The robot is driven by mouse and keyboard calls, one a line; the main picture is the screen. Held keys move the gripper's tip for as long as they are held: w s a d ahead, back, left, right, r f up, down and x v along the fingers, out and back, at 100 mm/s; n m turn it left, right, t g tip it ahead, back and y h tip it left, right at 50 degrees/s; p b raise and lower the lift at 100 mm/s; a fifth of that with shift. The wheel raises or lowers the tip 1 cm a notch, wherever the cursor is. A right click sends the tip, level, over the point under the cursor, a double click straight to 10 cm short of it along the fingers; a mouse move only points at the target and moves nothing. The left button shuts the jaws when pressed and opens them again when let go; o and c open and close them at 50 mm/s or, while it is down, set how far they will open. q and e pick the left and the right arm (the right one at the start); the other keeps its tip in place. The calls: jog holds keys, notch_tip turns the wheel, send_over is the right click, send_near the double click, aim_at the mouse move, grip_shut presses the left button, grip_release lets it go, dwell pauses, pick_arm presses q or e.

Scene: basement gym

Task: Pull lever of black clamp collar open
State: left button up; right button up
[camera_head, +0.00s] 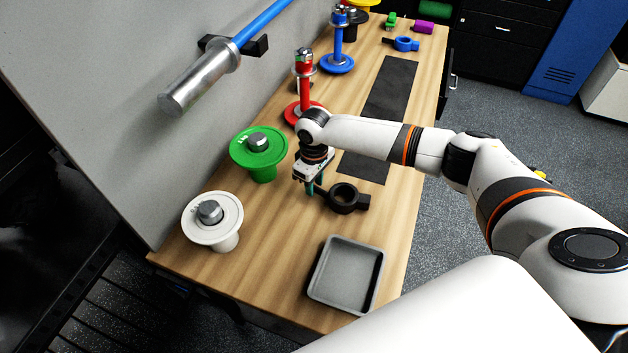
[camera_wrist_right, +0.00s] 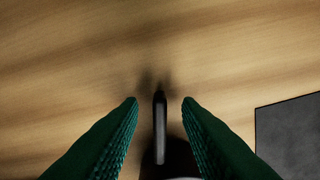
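The black clamp collar (camera_head: 345,197) lies on the wooden workbench, with its ring at the left and a stubby part at the right. My right gripper (camera_head: 315,188) points down just left of the collar, low over the bench. In the right wrist view its two green ribbed fingers (camera_wrist_right: 159,103) are apart. A thin black lever (camera_wrist_right: 160,125) stands in the gap between them, with space visible on both sides. Part of the collar (camera_wrist_right: 172,160) shows dark at the bottom of that view, partly hidden by the fingers. My left gripper is not in view.
A grey tray (camera_head: 314,281) stands in front of the collar. Green (camera_head: 270,165) and white (camera_head: 225,240) plate holders stand left, red (camera_head: 305,85) and blue (camera_head: 337,45) posts behind. A dark mat (camera_head: 393,90) lies beyond. A wall-mounted barbell (camera_head: 195,85) juts out left.

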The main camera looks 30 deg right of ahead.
jog(key=shift+c, duration=0.2)
grip_shut()
jog(key=shift+s+a+r+n+p, duration=0.1)
jog(key=shift+a+r+n+p, duration=0.1)
jog(key=shift+n+p, duration=0.45)
jog(key=shift+s+a+f+n+p, duration=0.2)
jog(key=shift+n+p, duration=0.15)
jog(key=shift+n, duration=0.4)
jog(key=shift+w, duration=0.1)
jog(key=shift+o, duration=0.2)
grip_release()
notch_tip(320, 180, up, 12)
jog(key=b, duration=0.2)
